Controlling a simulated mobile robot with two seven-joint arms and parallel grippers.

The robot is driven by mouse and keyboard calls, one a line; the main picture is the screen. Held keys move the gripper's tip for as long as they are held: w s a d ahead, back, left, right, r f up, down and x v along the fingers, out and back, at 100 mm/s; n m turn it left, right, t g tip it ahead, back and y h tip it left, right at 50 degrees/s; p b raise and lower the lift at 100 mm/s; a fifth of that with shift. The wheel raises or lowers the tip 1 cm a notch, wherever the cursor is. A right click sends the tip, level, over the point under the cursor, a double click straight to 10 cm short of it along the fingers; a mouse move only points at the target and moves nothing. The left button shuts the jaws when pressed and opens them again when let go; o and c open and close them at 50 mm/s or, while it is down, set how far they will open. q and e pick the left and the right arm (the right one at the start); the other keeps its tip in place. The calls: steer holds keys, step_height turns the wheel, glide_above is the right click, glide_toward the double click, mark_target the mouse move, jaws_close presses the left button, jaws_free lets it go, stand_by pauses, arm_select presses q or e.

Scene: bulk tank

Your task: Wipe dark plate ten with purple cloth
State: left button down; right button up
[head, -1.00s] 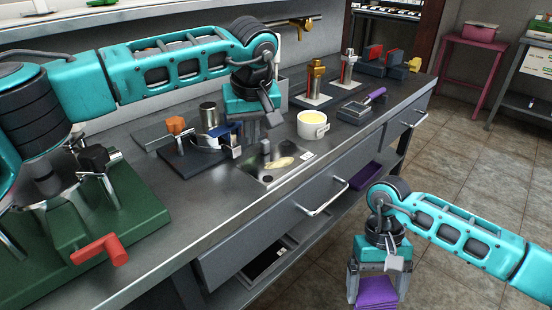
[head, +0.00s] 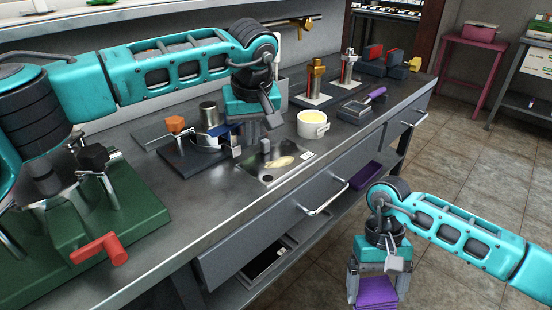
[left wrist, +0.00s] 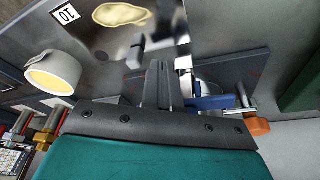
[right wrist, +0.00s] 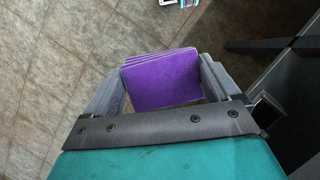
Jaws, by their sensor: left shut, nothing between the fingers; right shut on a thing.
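Plate ten (head: 291,174) is a dark, shiny plate on the bench's front edge with a pale yellow smear, a small grey block and a label. The left wrist view shows the plate (left wrist: 105,38) and its label reading 10. My left gripper (head: 248,129) is above the bench just behind the plate, shut and empty; its fingers (left wrist: 163,85) are together in the left wrist view. My right gripper (head: 377,283) is low in front of the bench, shut on the folded purple cloth (head: 376,293). The cloth (right wrist: 162,82) sits between its fingers in the right wrist view.
A white cup (head: 312,126) with yellow contents stands right of the plate. A dark block with a blue clamp and orange knob (head: 175,124) is to the left. A green base with a red handle (head: 100,250) stands front left. Drawer handles (head: 322,200) stick out below the bench edge.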

mark_target(252, 157)
arm_select(q)
steer(key=shift+f+b, duration=0.75)
steer(key=shift+f, duration=1.05)
arm_select(e)
steer(key=shift+f, duration=0.8)
arm_select(q)
steer(key=shift+r+p, duration=2.3)
steer(key=shift+r, duration=0.8)
arm_select(e)
steer(key=shift+r, duration=2.35)
